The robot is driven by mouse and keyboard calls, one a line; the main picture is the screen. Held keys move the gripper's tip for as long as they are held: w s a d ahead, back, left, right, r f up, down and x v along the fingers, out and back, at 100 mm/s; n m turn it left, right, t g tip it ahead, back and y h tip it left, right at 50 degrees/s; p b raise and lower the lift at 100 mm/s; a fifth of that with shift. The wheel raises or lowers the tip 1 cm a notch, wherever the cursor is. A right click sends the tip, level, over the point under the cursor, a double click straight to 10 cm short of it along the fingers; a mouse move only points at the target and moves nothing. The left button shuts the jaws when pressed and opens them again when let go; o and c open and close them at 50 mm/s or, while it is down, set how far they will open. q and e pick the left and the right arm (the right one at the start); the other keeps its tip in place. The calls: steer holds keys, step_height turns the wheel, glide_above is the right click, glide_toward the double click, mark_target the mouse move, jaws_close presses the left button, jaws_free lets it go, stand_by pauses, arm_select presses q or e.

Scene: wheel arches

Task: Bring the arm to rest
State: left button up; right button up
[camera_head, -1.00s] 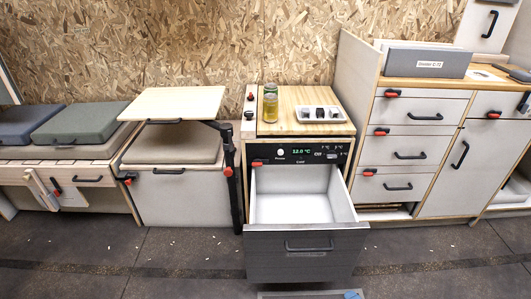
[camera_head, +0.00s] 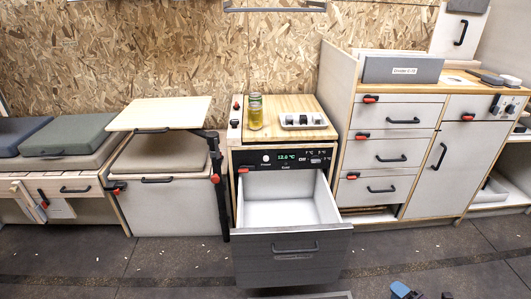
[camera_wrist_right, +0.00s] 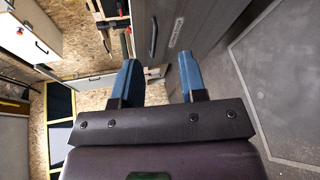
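My right gripper (camera_head: 422,294) shows only in part at the bottom edge of the head view, as blue and dark pieces right of the open drawer. In the right wrist view its two blue fingers (camera_wrist_right: 160,82) stand apart with nothing between them. The open drawer (camera_head: 292,258) of the fridge unit has a grey front, a dark handle and an empty white inside. A grey front with a dark handle (camera_wrist_right: 153,38) lies beyond the fingers in the wrist view. My left gripper is not in view.
Two jars (camera_head: 255,112) stand on the wooden top beside a small tray (camera_head: 303,120). A fold-out table (camera_head: 160,113) is left of the unit. Drawers with red latches (camera_head: 385,153) are at right. The dark floor (camera_head: 90,265) at the front left is clear.

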steer(key=s+a+r+m+g+h, duration=0.15)
steer(key=s+m, duration=0.25)
steer(key=s, duration=0.5)
steer(key=s+a+r+m+g+h, duration=0.1)
steer(key=s+a+m, duration=0.1)
steer(key=s+m, duration=0.5)
steer(key=s+a+r+m+g+h, duration=0.1)
steer(key=s+a+r+m, duration=0.15)
steer(key=s+r, duration=0.45)
steer(key=s+a+r+m+g, duration=0.2)
steer(key=s+r+m, duration=0.1)
steer(key=s, duration=0.8)
steer(key=shift+w+a+m+t+h, duration=0.65)
steer(key=shift+w+a+m+t, duration=0.1)
steer(key=shift+a+m, duration=1.95)
arm_select(q)
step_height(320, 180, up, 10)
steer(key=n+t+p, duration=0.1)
steer(key=p, duration=1.3)
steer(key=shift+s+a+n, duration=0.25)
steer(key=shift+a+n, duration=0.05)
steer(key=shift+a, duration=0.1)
arm_select(e)
step_height(320, 180, up, 10)
steer(key=m+t, duration=0.1)
steer(key=shift+d+h, duration=0.3)
steer(key=shift+d, duration=0.05)
steer(key=shift+s+f+m, duration=0.1)
steer(key=shift+m, duration=0.15)
